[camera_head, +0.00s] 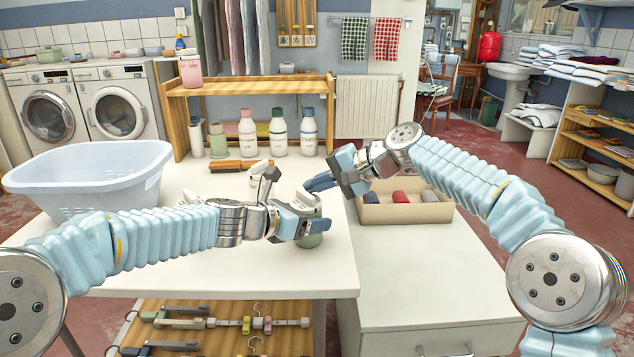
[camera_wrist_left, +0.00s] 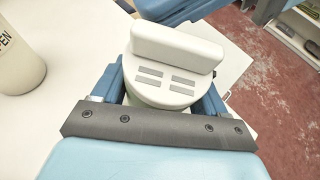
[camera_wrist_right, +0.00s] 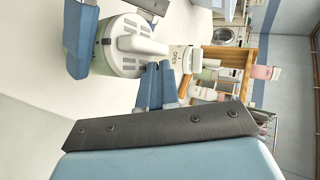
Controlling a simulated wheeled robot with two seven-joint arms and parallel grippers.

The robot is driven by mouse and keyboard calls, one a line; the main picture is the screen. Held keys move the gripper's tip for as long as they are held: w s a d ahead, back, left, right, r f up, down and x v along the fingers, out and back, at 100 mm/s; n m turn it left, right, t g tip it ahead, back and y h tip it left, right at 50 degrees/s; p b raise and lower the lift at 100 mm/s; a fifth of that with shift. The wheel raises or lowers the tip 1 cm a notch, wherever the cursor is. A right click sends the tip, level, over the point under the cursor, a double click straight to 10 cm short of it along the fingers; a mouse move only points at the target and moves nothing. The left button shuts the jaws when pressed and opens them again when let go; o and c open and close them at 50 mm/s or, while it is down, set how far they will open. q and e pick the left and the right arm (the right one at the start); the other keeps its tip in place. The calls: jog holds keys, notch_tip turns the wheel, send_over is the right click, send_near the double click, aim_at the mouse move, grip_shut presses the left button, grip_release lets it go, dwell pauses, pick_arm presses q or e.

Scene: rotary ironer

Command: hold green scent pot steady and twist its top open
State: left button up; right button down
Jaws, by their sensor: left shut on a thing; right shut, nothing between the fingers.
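The green scent pot (camera_head: 311,240) stands upright at the right front edge of the white table. Its round white top carries a raised bar and small grey marks; this top (camera_wrist_left: 178,48) shows clearly in the left wrist view. My left gripper (camera_head: 306,222) is shut on the pot, one finger on each side. My right gripper (camera_head: 320,184) is shut and empty, above and behind the pot. In the right wrist view its closed fingertips (camera_wrist_right: 155,82) are beside the pot's top (camera_wrist_right: 130,45) and appear apart from it.
Another white pot (camera_wrist_left: 18,60), its label partly readable, stands close behind my left gripper. A pale blue basket (camera_head: 90,180) is at the left. A tan tray (camera_head: 405,213) with rolled cloths is on the right cabinet. Several bottles (camera_head: 278,135) stand farther back.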

pick_arm(q)
jog(key=shift+f, duration=0.15)
jog(key=o, duration=1)
jog(key=shift+o, duration=1)
pick_arm(e)
jog(key=v, duration=1.1)
jog(key=shift+d+r, duration=0.2)
jog(key=shift+d, duration=0.2)
pick_arm(q)
jog(key=shift+s, duration=0.1)
